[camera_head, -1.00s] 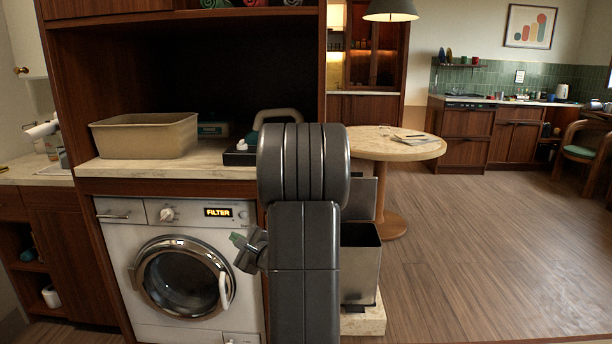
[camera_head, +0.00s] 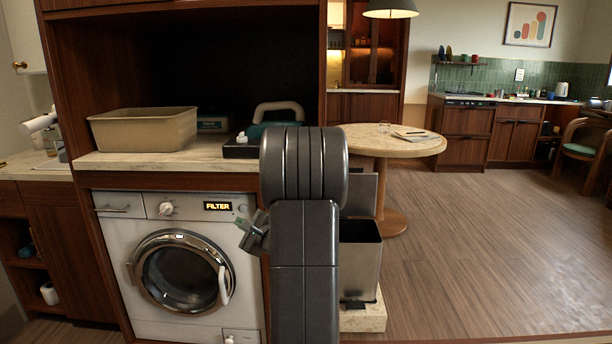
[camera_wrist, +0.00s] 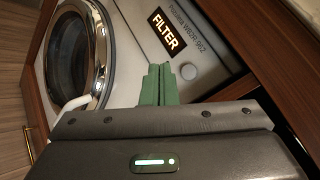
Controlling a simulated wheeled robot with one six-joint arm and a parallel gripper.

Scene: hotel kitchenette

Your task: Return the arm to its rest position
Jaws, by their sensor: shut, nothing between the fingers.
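My arm stands folded in front of the cabinet in the head view, its dark grey links covering part of the washing machine's right side and the counter edge. My gripper (camera_head: 241,224) shows to the left of the arm, in front of the washing machine (camera_head: 120,265). In the wrist view the green fingertips (camera_wrist: 159,84) are together with nothing between them. They point toward the machine's panel, beside the lit FILTER display (camera_wrist: 166,31) and a round button (camera_wrist: 189,71). The fingers appear apart from the panel.
A beige bin (camera_head: 145,130) sits on the counter (camera_head: 130,162) above the machine. A dark device with a handle (camera_head: 278,110) is partly behind my arm. A metal trash can (camera_head: 360,262) stands just right of the arm. A round table (camera_head: 395,148) is behind it. The floor at right is clear.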

